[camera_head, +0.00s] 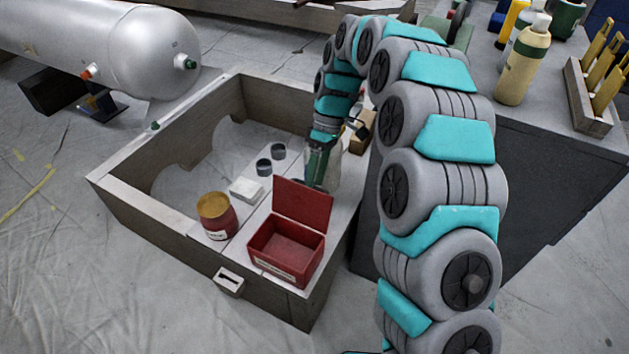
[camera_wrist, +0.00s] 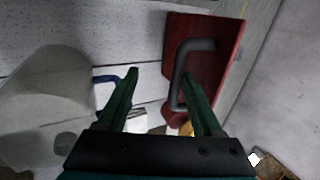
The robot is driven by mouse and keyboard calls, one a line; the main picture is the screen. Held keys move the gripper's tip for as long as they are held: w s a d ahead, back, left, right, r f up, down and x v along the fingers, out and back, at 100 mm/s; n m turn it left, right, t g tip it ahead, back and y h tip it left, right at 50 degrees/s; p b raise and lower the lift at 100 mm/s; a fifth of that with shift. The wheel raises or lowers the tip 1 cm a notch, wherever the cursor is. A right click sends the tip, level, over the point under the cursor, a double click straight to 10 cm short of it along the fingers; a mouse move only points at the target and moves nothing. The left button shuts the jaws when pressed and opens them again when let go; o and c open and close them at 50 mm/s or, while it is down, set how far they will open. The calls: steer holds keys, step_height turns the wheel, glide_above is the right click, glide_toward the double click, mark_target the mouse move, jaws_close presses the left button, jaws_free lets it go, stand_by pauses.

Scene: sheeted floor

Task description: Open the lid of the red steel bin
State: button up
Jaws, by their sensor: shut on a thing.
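The red steel bin (camera_head: 286,252) sits on the near right corner of the wooden frame bench. Its lid (camera_head: 302,202) stands up at the back edge, and the inside of the bin is visible and looks empty. In the wrist view the lid (camera_wrist: 228,58) shows its outer face with a dark curved handle (camera_wrist: 179,75). My gripper (camera_head: 318,170) is behind the raised lid, partly hidden by it.
A red can (camera_head: 214,222), a white box (camera_head: 246,190) and two small dark cups (camera_head: 264,167) stand left of the bin. A pale jug (camera_wrist: 45,95) is close beside my gripper. A table with bottles (camera_head: 523,62) is at the right.

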steer(key=v, duration=0.6)
steer(key=shift+r, duration=0.25)
steer(key=shift+w+r, duration=0.1)
steer(key=shift+w, duration=0.05)
